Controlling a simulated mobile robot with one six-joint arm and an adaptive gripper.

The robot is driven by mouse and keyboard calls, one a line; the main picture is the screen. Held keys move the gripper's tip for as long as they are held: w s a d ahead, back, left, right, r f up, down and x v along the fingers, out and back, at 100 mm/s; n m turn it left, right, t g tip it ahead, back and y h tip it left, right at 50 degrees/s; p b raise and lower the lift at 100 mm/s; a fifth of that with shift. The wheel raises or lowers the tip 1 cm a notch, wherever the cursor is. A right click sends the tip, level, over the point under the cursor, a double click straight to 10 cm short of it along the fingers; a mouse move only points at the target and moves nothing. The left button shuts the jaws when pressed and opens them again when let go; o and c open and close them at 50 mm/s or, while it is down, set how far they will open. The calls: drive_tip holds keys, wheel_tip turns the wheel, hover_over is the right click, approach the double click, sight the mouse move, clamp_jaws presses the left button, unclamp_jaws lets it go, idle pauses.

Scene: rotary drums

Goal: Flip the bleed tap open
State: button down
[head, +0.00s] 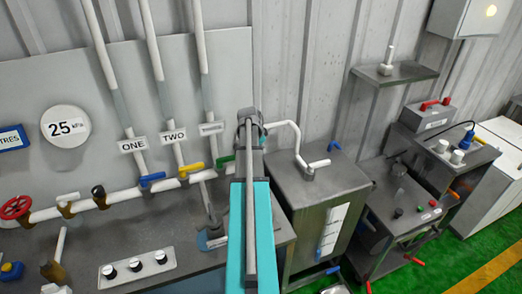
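A pale pipe (122,195) runs across the grey panel on the left. It carries a blue lever (152,179), a yellow lever (191,168) and a green lever (225,161). Further left on it are a black-topped fitting (99,195), a small brown tap-like fitting (67,206) and a red handwheel (15,207). No fitting has a readable bleed label, so I cannot tell which is the bleed tap. My gripper (250,117) is at the far end of my teal arm, right of the green lever. Its fingers are not clear, and the arm hides what lies behind it.
A steel tank (318,190) with a bent white pipe stands right of my arm. A bench with three black knobs (135,265) lies below the pipe. A shelf (396,72) and a steel cart (401,205) are at right. Green floor (440,262) shows at lower right.

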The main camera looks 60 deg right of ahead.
drive_tip(key=p+v, duration=0.7)
drive_tip(key=v, duration=0.1)
drive_tip(key=shift+w, duration=0.15)
drive_tip(key=shift+d, duration=0.15)
idle(0.7)
drive_tip(key=w+a+f+n+t+b, duration=0.15)
drive_tip(key=w+a+f+n, duration=0.35)
drive_tip(key=a, duration=0.6)
drive_tip(key=w+a+n+y+b, duration=0.1)
drive_tip(key=w+a+n+b, duration=0.2)
drive_tip(key=w+a, duration=0.6)
drive_tip(key=w+a+f+n+t+b, duration=0.1)
drive_tip(key=w+a+f+n+b, duration=0.3)
drive_tip(key=a, duration=0.8)
drive_tip(key=a+f+n+b, duration=0.2)
drive_tip(key=a+n, duration=0.2)
drive_tip(key=a, duration=0.6)
drive_tip(key=a+f+n+y+b, duration=0.1)
drive_tip(key=a+n, duration=0.3)
drive_tip(key=a, duration=0.7)
drive_tip(key=a+f+n+y+b, duration=0.1)
drive_tip(key=a+f+n+b, duration=0.1)
drive_tip(key=a, duration=0.9)
drive_tip(key=shift+s+a+f+n+b, duration=0.25)
drive_tip(key=shift+s+f+n, duration=0.25)
drive_tip(key=shift+n, duration=0.6)
